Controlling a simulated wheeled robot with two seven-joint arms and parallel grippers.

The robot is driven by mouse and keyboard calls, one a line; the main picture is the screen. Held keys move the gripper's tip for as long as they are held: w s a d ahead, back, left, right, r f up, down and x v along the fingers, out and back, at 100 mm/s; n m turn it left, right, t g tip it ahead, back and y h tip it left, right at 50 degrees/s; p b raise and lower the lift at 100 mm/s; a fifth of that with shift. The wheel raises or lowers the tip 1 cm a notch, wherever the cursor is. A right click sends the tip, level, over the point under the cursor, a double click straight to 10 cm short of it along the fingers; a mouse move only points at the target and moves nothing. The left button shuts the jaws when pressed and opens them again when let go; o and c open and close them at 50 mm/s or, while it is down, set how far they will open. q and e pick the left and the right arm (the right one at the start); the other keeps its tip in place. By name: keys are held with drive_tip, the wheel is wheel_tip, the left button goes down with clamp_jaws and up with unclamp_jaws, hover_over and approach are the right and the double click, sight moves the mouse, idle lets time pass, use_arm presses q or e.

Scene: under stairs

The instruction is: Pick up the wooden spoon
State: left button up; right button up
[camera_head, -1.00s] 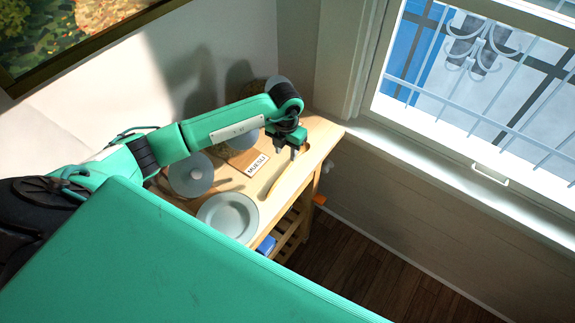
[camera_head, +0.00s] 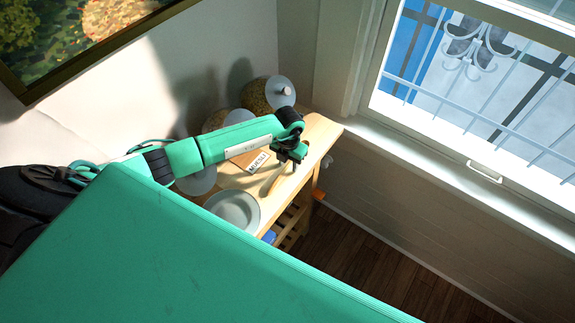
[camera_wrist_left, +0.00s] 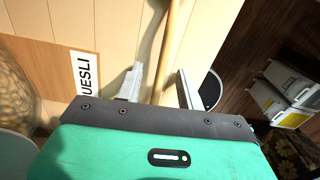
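The wooden spoon (camera_head: 271,182) lies on the light wooden table top near its right edge, partly hidden by my left gripper in the head view. In the left wrist view its long thin handle (camera_wrist_left: 172,40) runs from the top edge down between my fingers. My left gripper (camera_head: 287,168) is low over the table at the spoon. In the left wrist view the gripper (camera_wrist_left: 161,88) is open, with one finger on each side of the handle and a visible gap to each. My right gripper is not in view.
A MUESLI label (camera_head: 258,162) lies left of the spoon, with a grey plate (camera_head: 233,211) in front. Lidded jars (camera_head: 281,92) stand at the back against the wall. The table's right edge is close to the gripper, beside the window wall. White boxes (camera_wrist_left: 282,103) show lower down.

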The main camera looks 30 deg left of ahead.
sight(288, 164)
use_arm(q)
clamp_jaws()
drive_tip(key=shift+r, duration=0.15)
drive_tip(key=shift+w+r+b, duration=0.1)
drive_tip(key=shift+r+b, duration=0.25)
drive_tip(key=shift+r, duration=0.2)
wheel_tip(288, 164, up, 19)
drive_tip(key=b, duration=0.6)
drive_tip(key=shift+f+b, duration=0.15)
drive_tip(key=shift+b, duration=0.25)
